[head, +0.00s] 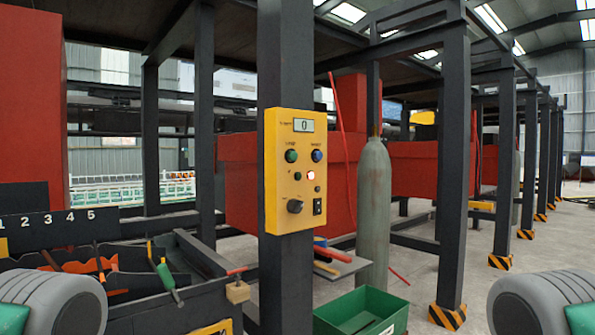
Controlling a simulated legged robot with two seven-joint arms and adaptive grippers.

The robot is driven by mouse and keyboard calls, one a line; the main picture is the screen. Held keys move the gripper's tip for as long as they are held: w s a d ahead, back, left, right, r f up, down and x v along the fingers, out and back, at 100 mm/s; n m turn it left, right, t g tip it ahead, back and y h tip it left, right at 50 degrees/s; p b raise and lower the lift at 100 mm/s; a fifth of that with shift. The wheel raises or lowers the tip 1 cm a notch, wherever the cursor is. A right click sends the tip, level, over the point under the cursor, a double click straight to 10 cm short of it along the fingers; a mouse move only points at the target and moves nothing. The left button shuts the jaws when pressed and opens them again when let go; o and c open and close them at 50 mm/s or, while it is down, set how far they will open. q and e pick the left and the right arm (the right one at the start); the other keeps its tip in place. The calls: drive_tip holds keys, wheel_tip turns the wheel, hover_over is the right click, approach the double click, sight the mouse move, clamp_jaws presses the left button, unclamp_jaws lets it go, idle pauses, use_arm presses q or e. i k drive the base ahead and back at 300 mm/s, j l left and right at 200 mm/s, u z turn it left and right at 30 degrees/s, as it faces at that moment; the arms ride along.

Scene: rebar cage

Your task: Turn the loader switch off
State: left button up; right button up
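A yellow control box (290,218) is fixed to a dark steel post in the middle of the head view. It has a small display (303,125) that seems to read 0. Below are a green button (291,156) and a blue button (316,156). A bright red-white light (311,175) glows under them. A black rotary knob (295,206) sits at the lower left, and a black rocker switch (317,207) at the lower right. The labels are too small to read, so I cannot tell which control is the loader switch. Neither gripper is visible; only parts of my arms show at the bottom corners.
A grey-green gas cylinder (374,205) stands right of the box. A green bin (362,312) is below it. A dark tool rack (60,215) numbered 1 to 5 and a tray with tools are at left. The air before the box is clear.

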sight(294, 206)
drive_tip(key=i+l, duration=0.2)
drive_tip(key=l, duration=0.2)
drive_tip(key=i+l+u, duration=0.1)
drive_tip(key=l, duration=0.25)
drive_tip(key=i+l, duration=0.3)
drive_tip(key=l, duration=0.15)
